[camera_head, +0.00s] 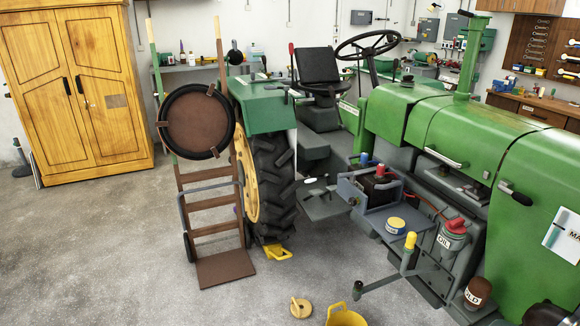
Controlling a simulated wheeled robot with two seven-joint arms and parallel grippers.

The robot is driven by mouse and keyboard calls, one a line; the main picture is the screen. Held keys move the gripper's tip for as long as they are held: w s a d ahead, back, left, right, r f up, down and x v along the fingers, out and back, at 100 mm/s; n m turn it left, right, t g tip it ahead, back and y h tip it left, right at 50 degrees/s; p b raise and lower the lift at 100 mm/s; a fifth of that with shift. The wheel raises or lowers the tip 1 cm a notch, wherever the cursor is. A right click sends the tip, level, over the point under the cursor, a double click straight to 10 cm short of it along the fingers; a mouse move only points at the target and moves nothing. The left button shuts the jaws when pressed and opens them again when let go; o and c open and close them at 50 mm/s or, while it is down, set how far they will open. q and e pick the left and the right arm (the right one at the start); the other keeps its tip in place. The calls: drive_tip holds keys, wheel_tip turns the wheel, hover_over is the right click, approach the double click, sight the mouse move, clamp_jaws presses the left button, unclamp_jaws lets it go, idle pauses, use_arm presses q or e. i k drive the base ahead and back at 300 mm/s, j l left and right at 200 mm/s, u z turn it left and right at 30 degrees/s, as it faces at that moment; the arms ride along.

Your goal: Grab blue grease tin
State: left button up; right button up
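A small round tin (395,226) with a yellow top and a blue side band sits upright on the grey tray (374,216) on the tractor's near side. I take it for the blue grease tin. It stands apart, in front of a dark battery with one blue and one red cap (378,184). Its top and near side are unobstructed. Neither of my grippers shows in the head view.
The green tractor (450,120) fills the right side. A yellow-handled crank (408,254) and a red-topped oil can (453,236) stand near the tin. A hand truck (212,228) leans by the rear wheel.

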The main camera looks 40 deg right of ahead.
sight(394, 226)
drive_tip(key=i+z, duration=0.25)
drive_tip(key=i, duration=0.2)
drive_tip(key=i+j+z, duration=0.1)
drive_tip(key=i+z, duration=0.2)
drive_tip(key=i, duration=0.15)
drive_tip(key=i+j+z, duration=0.25)
drive_tip(key=i, duration=0.15)
drive_tip(key=i+z, duration=0.25)
drive_tip(key=z, duration=0.15)
drive_tip(key=i+j+z, duration=0.2)
drive_tip(key=z, duration=0.2)
drive_tip(key=i+j+z, duration=0.2)
drive_tip(key=z, duration=0.2)
drive_tip(key=i+j+z, duration=0.25)
drive_tip(key=z, duration=0.15)
drive_tip(key=i+j+z, duration=0.15)
drive_tip(key=z, duration=0.25)
drive_tip(key=i+j+z, duration=0.1)
drive_tip(key=j+z, duration=0.15)
drive_tip(key=z, duration=0.15)
drive_tip(key=j+z, duration=0.25)
drive_tip(key=z, duration=0.15)
drive_tip(key=j+z, duration=0.3)
drive_tip(key=z, duration=0.15)
drive_tip(key=i+j+z, duration=0.1)
drive_tip(key=j+z, duration=0.6)
drive_tip(key=j, duration=0.1)
